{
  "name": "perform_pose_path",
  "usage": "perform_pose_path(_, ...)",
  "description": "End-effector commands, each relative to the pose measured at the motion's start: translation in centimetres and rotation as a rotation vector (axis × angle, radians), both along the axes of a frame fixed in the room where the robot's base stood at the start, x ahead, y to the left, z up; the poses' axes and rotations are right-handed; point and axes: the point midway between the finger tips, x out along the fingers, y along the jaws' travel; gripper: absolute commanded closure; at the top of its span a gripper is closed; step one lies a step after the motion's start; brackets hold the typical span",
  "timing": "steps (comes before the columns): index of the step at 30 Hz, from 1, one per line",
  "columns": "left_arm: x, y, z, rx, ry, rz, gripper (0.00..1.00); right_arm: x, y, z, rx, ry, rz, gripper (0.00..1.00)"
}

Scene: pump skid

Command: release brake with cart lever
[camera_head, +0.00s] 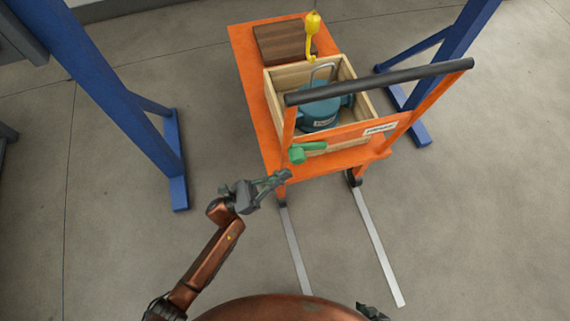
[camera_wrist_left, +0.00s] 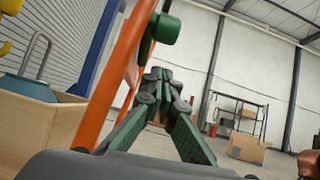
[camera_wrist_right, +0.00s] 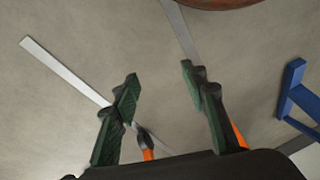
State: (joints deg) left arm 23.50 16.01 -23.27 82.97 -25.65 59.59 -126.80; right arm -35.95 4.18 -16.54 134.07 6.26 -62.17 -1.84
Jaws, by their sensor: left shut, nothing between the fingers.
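The green cart lever (camera_head: 306,150) sits at the lower end of the left handle post of the orange cart (camera_head: 247,50). In the left wrist view the green lever (camera_wrist_left: 162,28) shows above my fingers, beside the orange post. My left gripper (camera_head: 280,177) is shut and empty, just below and left of the lever in the head view, apart from it. It shows shut in the left wrist view (camera_wrist_left: 165,82). My right gripper (camera_wrist_right: 160,78) is open and empty, with floor between its fingers. Only a dark bit of it may show at the head view's bottom edge.
On the cart stand a wooden crate (camera_head: 357,84) with a blue pump (camera_head: 320,112) and a brown block (camera_head: 283,44). A yellow hook (camera_head: 312,22) hangs above. Blue frame legs (camera_head: 173,150) flank the cart. Two metal rails (camera_head: 380,250) lie on otherwise clear floor in front.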

Motion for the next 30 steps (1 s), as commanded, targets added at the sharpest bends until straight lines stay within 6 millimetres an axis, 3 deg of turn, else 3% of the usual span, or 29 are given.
perform_pose_path(1, 0.3, -0.8, 0.5, -0.002, -0.002, -0.002, 1.00, 0.0, 0.0, -0.7, 0.013, -0.003, 0.001, 0.60)
perform_pose_path(9, 0.6, -1.2, 3.8, 0.000, -0.001, 0.000, 1.00, 0.6, 0.7, -0.9, 0.017, -0.029, -0.003, 0.60)
perform_pose_path(30, 0.7, -1.1, 4.7, 0.014, 0.004, 0.003, 1.00, 0.2, 0.1, -0.4, 0.005, -0.009, 0.000, 0.60)
